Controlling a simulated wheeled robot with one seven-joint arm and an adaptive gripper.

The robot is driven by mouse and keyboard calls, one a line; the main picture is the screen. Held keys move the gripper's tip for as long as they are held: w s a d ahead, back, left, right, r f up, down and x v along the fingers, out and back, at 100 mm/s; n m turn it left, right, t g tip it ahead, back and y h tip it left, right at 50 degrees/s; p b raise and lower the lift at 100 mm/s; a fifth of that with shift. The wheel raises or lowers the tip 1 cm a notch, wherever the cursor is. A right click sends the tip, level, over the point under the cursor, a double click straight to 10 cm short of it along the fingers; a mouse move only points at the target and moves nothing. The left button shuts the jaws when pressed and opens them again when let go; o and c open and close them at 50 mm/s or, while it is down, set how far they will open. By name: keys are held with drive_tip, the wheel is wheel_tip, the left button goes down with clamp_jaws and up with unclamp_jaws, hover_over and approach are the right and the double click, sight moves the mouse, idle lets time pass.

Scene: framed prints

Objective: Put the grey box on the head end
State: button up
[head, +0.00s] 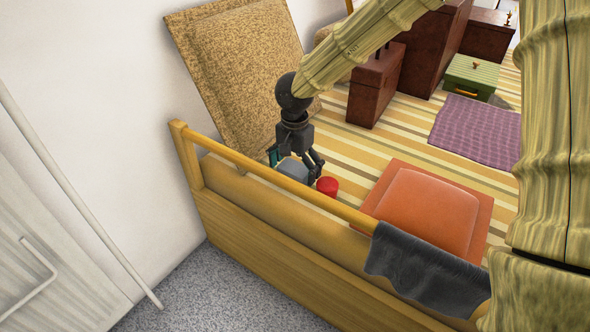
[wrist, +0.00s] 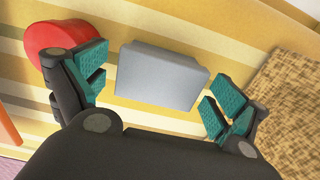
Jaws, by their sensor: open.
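The grey box (head: 292,171) lies on the yellow-striped bed surface, just behind the wooden rail. In the wrist view the grey box (wrist: 160,76) sits between my spread fingers, with gaps on both sides. My gripper (wrist: 158,92) is open, with teal pads, and holds nothing. In the head view my gripper (head: 295,160) hangs over the box and partly hides it. The wooden end board (head: 270,250) with its rail stands in front. I cannot tell for sure which end is the head end.
A red round object (head: 327,186) lies close beside the box. An orange cushion (head: 425,210) is to the right. Large tan cushions (head: 240,60) lean at the wall. A dark cloth (head: 425,270) hangs over the rail. Brown cases (head: 376,87) and a green box (head: 470,77) stand farther back.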

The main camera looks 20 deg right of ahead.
sight(295, 168)
wheel_tip(295, 168, up, 12)
drive_tip(key=p, duration=0.5)
drive_tip(key=shift+p, duration=0.3)
